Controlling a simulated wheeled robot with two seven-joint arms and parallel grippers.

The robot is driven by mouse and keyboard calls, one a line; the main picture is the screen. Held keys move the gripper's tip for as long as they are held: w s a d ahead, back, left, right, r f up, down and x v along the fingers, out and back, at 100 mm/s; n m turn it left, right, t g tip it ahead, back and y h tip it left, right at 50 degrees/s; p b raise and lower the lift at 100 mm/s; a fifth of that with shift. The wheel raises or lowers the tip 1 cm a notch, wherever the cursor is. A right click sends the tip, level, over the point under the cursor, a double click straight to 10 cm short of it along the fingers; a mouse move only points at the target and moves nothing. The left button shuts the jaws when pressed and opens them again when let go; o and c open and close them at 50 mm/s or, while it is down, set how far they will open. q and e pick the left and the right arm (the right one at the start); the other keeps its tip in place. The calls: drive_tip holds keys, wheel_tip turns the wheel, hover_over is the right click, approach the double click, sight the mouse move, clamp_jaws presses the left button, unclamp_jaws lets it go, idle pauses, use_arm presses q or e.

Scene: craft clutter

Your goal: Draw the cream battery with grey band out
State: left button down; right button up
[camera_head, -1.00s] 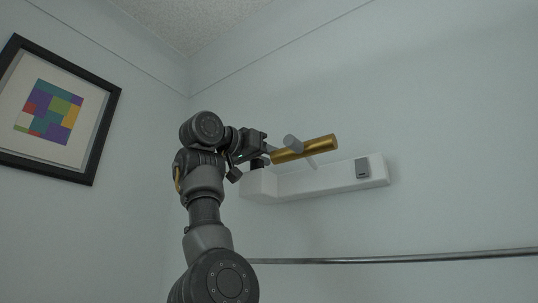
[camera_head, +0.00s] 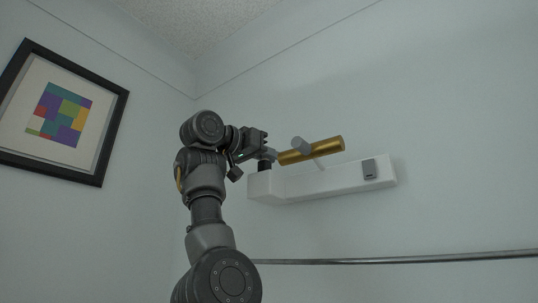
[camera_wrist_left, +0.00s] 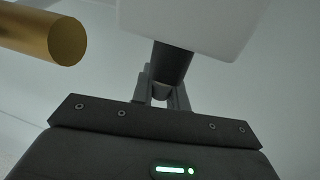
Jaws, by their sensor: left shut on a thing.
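My left gripper (camera_head: 270,155) is at the left end of a white wall-mounted block (camera_head: 330,181). In the left wrist view its fingers (camera_wrist_left: 162,92) are shut on a dark grey cylinder (camera_wrist_left: 173,62). The cylinder's other end meets the white block (camera_wrist_left: 195,22). The cylinder also shows as a short black stub in the head view (camera_head: 265,166). No cream surface or separate grey band shows on it; I cannot tell whether it is the battery. My right gripper is not in view.
A metal rail (camera_head: 400,259) runs below. A framed picture (camera_head: 117,120) hangs left.

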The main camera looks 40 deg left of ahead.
use_arm(q)
drive_tip(key=shift+r+p, duration=0.4)
drive_tip(key=shift+r, duration=0.2)
idle(0.3)
drive_tip(key=shift+r+p, duration=0.95)
drive_tip(key=shift+r, duration=0.1)
drive_tip(key=shift+w+r+p, duration=0.25)
drive_tip(key=shift+r+p, duration=0.35)
drive_tip(key=shift+s+r+p, duration=0.1)
drive_tip(key=shift+r+p, duration=1)
drive_tip(key=shift+r, duration=0.1)
